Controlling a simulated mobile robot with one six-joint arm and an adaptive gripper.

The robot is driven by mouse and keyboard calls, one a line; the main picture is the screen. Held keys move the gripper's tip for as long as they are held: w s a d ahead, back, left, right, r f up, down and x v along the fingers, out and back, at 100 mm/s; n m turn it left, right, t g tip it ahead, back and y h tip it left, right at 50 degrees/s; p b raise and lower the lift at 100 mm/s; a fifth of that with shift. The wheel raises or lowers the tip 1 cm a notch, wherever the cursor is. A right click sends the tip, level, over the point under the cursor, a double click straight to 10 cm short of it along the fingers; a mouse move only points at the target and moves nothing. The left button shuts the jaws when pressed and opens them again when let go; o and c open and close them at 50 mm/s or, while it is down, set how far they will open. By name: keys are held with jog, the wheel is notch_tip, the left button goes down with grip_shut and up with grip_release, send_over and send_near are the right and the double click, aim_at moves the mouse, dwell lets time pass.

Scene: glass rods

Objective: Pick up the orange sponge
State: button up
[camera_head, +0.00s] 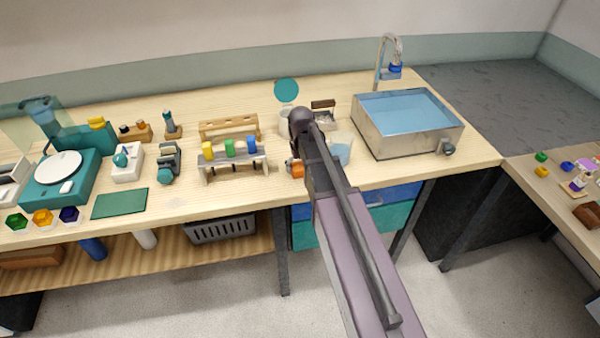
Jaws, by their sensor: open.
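A small orange object (297,169) shows at the front edge of the wooden bench, just left of my arm. My arm hides part of it, and I cannot tell for sure that it is the orange sponge. My arm reaches up from the lower right over the bench, with a dark joint at its top end. My gripper's fingers do not show; my own arm covers that area.
A metal sink with water (407,122) stands right of my arm. A rack with coloured caps (232,160) stands to the left, with a green mat (120,204) and teal devices farther left. A clear beaker (341,150) stands close beside my arm.

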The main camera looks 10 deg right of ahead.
aim_at(301, 165)
dwell(0.5)
jog(key=c, duration=0.6)
jog(key=shift+r, duration=0.1)
notch_tip(301, 165, up, 3)
jog(key=p, duration=0.3)
jog(key=shift+r, duration=0.1)
jog(key=s, duration=0.5)
jog(key=s+d+r+p, duration=0.1)
jog(key=s, duration=0.4)
jog(key=s+d+p, duration=0.1)
jog(key=s, duration=0.4)
jog(key=shift+s+d+r, duration=0.2)
jog(key=shift+s+r, duration=0.1)
jog(key=shift+s, duration=0.1)
